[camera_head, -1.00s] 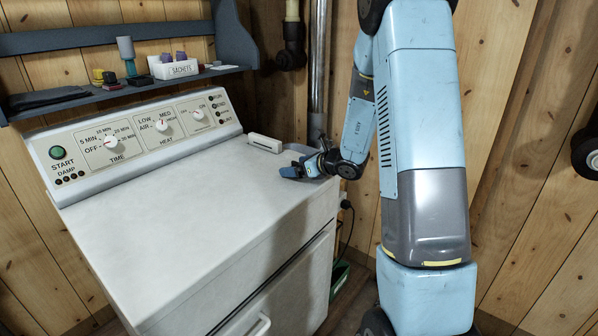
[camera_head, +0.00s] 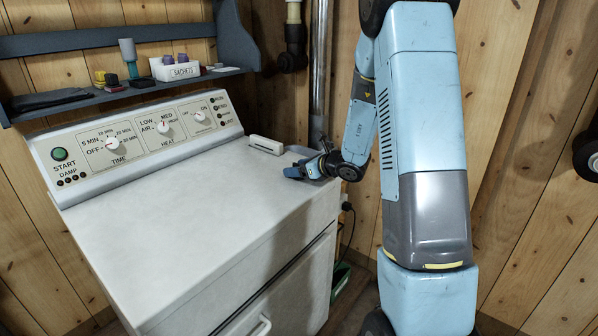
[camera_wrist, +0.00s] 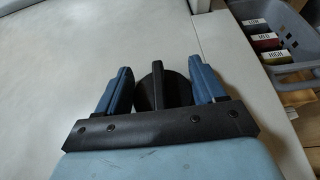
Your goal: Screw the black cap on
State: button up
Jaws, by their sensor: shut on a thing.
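The black cap (camera_wrist: 151,90) is round with a raised ridge and sits between the two blue fingers of my gripper (camera_wrist: 160,75) in the wrist view. My gripper is shut on it, low over the white top of the machine. In the head view my gripper (camera_head: 300,169) is at the right rear part of that top, and the cap cannot be made out there. What lies under the cap is hidden.
A grey basket (camera_wrist: 288,75) with labelled coloured packs stands right of my gripper in the wrist view. A small white box (camera_head: 266,143) lies behind it. The white top (camera_head: 190,210) is otherwise clear. A blue-grey shelf (camera_head: 130,92) holds small items.

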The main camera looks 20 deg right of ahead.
jog(key=shift+r, duration=0.55)
notch_tip(320, 180, up, 3)
jog(key=shift+f, duration=0.2)
jog(key=s+a+r, duration=0.3)
jog(key=s+r, duration=0.6)
jog(key=s, duration=0.4)
jog(key=shift+s+r, duration=0.15)
jog(key=shift+s, duration=0.2)
jog(key=shift+s, duration=0.1)
